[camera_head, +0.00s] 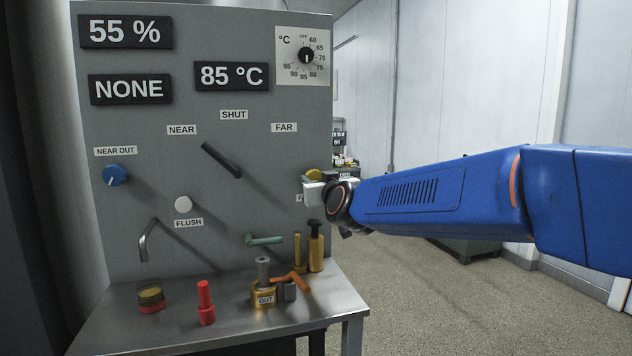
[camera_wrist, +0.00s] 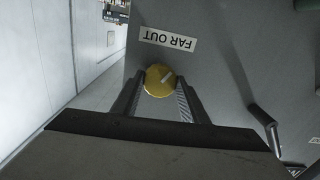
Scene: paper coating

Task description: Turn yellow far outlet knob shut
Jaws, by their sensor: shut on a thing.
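The yellow far outlet knob (camera_wrist: 158,80) sits on the grey panel beside the FAR OUT label (camera_wrist: 170,38) in the wrist view. A pale pointer mark shows on its face, slanting. My gripper (camera_wrist: 160,92) has its two fingers on either side of the knob, shut on it. In the head view, a small part of the yellow knob (camera_head: 314,175) shows at the panel's right edge. My gripper (camera_head: 318,190) reaches it from the right and hides most of it and its label.
The panel (camera_head: 235,230) carries a blue near outlet knob (camera_head: 115,175), a black lever (camera_head: 221,160), a white flush button (camera_head: 183,204) and a temperature dial (camera_head: 306,55). Below, a metal shelf (camera_head: 230,310) holds a red cylinder (camera_head: 206,305) and yellow fittings (camera_head: 315,250).

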